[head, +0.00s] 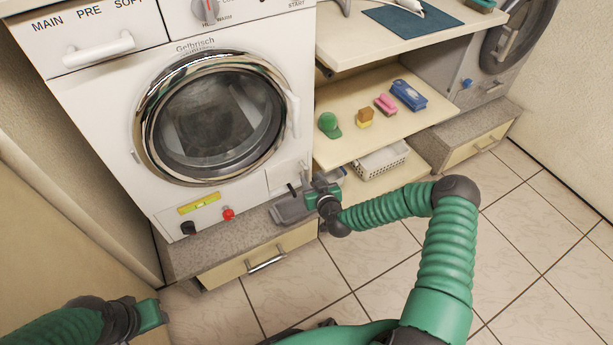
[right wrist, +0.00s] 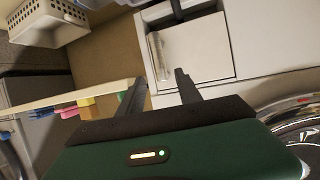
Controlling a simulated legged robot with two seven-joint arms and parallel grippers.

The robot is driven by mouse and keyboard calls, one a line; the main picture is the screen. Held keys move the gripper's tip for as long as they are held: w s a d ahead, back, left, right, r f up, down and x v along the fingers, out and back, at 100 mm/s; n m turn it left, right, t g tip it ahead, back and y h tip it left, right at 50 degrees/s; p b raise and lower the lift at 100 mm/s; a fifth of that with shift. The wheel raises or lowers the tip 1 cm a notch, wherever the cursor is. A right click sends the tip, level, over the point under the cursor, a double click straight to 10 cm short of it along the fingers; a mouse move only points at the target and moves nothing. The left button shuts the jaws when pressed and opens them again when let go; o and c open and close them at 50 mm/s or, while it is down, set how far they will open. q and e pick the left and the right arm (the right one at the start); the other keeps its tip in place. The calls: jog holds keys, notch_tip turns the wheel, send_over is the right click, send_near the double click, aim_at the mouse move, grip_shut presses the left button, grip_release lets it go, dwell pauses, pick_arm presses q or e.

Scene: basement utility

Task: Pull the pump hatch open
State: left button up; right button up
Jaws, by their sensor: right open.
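The pump hatch (head: 283,178) is a small square white panel low on the right of the washing machine's front. It looks closed, flush with the front. In the right wrist view the hatch (right wrist: 205,48) fills the upper middle, with a pale upright handle (right wrist: 159,55) along its left edge. My right gripper (head: 300,181) is at the hatch's right side. In the right wrist view its open, empty fingers (right wrist: 160,78) point at the handle, which lies just beyond and between the tips; contact cannot be told. My left gripper (head: 150,316) is at the lower left, away from the machine; its jaw is unclear.
A grey tray (head: 292,210) lies on the plinth below the hatch. A red knob (head: 228,214) and a black knob (head: 188,228) are left of it. The round glass door (head: 215,115) is above. A shelf (head: 345,150) with small items stands to the right. The tiled floor is clear.

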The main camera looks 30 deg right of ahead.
aim_at(308, 174)
jog(key=b+x, duration=0.1)
jog(key=x, duration=0.2)
jog(key=b+x, duration=0.1)
jog(key=x, duration=0.2)
jog(key=shift+s+f, duration=0.1)
jog(key=shift+f, duration=0.1)
jog(key=shift+w, duration=0.55)
jog(key=shift+c, duration=0.2)
grip_shut()
